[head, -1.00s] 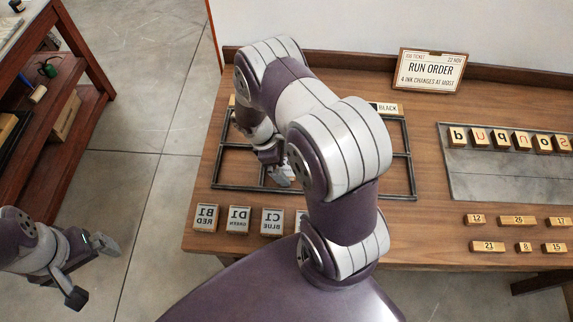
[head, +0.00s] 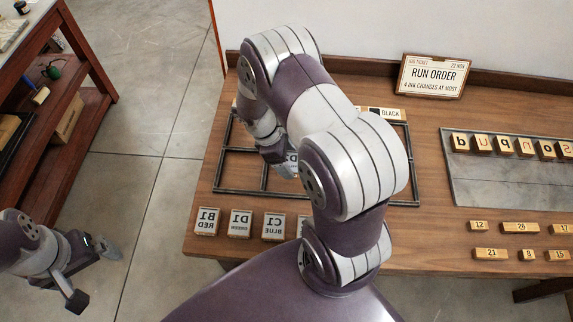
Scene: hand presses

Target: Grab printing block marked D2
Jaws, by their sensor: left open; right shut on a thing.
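My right gripper (head: 276,159) is shut on a pale printing block (head: 292,157) over the metal frame (head: 222,190) on the bench. The block is mostly hidden by my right arm; a "D" shows on its face, and the mark looks like D2. I cannot tell whether the block touches the frame. Blocks with mirrored marks, B1 red (head: 207,222), D1 green (head: 240,223) and C1 blue (head: 273,226), stand in a row along the bench's front edge. My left gripper (head: 95,273) is open and empty over the floor at the left.
A run order card (head: 432,75) stands at the back of the bench. A grey plate (head: 500,185) with letter blocks lies to the right, with numbered pieces (head: 520,228) before it. A strip marked black (head: 392,114) lies at the frame's back. A red shelf (head: 90,120) stands left.

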